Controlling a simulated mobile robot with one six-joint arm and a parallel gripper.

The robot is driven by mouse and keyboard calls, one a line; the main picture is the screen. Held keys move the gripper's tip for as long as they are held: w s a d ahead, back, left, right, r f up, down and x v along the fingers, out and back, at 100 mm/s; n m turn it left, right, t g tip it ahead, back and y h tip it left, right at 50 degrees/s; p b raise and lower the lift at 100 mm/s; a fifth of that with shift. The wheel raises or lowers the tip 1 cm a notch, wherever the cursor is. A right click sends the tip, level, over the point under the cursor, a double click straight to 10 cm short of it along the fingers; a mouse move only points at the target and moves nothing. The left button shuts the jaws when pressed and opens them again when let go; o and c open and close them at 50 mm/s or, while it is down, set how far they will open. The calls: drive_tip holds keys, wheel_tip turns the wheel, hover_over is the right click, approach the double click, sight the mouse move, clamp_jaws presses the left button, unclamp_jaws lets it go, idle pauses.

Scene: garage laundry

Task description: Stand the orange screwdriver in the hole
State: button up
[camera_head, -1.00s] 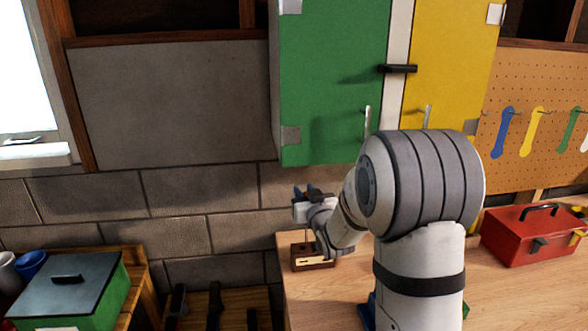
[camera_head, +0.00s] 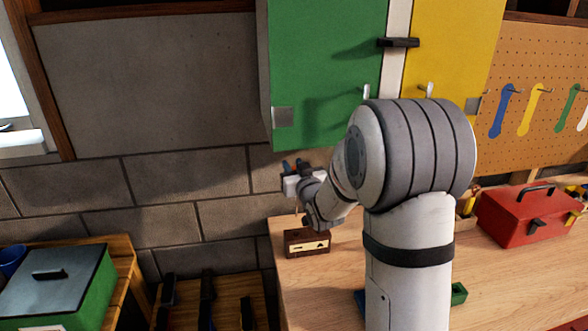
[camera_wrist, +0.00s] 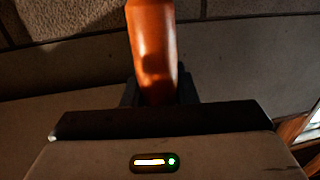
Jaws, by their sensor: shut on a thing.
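The orange screwdriver (camera_wrist: 152,50) shows in the wrist view as a smooth orange handle between the dark fingers. My gripper (camera_wrist: 158,90) is shut on this handle. In the head view, my gripper (camera_head: 300,184) is over the far left corner of the workbench. Just below it stands a small dark brown block (camera_head: 307,243) with a light label on its front. A thin shaft seems to run down from the gripper towards the block. I cannot tell whether its tip is in a hole; the block's top is partly hidden by my wrist.
A red toolbox (camera_head: 525,214) stands on the right of the wooden workbench (camera_head: 330,290). Green (camera_head: 320,75) and yellow (camera_head: 450,60) cabinets hang above. A green box (camera_head: 60,285) is at lower left, beside a lower rack of dark-handled tools (camera_head: 207,290). A block wall is behind.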

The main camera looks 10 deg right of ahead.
drive_tip(key=shift+f, duration=0.1)
wheel_tip(320, 180, down, 10)
drive_tip(key=b, duration=1.2)
drive_tip(key=shift+f, duration=0.15)
drive_tip(key=shift+f+b, duration=1.95)
drive_tip(key=shift+b, duration=0.6)
drive_tip(key=o, duration=1.1)
drive_tip(key=shift+s, duration=0.15)
drive_tip(key=s, duration=0.5)
drive_tip(key=s+d+b, duration=0.1)
drive_tip(key=s, duration=0.1)
drive_tip(key=shift+s, duration=0.3)
